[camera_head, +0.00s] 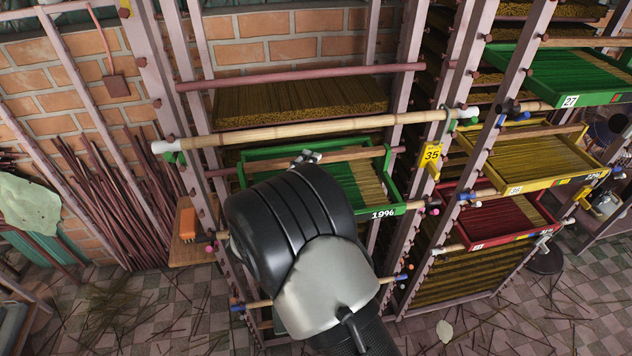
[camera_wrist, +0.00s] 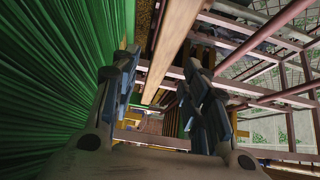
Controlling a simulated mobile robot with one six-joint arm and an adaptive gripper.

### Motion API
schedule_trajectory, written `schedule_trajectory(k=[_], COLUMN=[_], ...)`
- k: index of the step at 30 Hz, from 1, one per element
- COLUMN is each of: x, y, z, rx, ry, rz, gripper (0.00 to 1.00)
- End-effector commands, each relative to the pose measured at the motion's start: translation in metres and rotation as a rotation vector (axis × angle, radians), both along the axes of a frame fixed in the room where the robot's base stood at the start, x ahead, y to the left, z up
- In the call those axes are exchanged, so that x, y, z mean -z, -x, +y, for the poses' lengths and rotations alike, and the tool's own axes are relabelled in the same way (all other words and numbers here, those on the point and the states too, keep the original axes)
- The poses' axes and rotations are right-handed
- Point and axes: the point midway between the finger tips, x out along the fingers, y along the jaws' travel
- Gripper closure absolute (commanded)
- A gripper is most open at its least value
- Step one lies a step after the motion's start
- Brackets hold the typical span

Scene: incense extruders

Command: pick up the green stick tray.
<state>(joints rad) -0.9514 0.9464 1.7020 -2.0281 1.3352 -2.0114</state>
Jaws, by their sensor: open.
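My gripper (camera_head: 307,157) is over the tray's far side, just below a bamboo pole. In the wrist view my gripper (camera_wrist: 160,72) has its fingers apart with nothing clearly held. Green sticks (camera_wrist: 55,70) fill the left side there, beside the left finger. A pale wooden bar (camera_wrist: 172,40) runs through the gap between the fingers; I cannot tell whether they touch it.
A bamboo pole (camera_head: 320,128) crosses the rack front above the tray. Another green tray (camera_head: 560,75) marked 27 sits at upper right, above a yellow tray (camera_head: 525,160) and a red tray (camera_head: 500,222). Rack posts and pegs stand close on both sides.

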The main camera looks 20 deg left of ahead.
Motion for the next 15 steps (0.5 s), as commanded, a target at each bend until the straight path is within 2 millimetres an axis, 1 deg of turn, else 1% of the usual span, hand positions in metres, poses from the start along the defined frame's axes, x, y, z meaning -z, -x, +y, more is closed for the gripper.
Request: schedule_trajectory(k=[3,7,9,14,15], x=[0.003,0.002,0.002,0.001,0.001], y=[-0.019,-0.037,-0.041,-0.04,-0.04], z=[-0.006,-0.007,-0.007,-0.007,-0.007], rx=[0.004,0.001,0.001,0.0,0.0], ry=[-0.001,-0.002,-0.001,0.0,0.0], rz=[-0.001,0.0,0.0,0.0,0.0], gripper=[0.58,0.58,0.58,0.58,0.6])
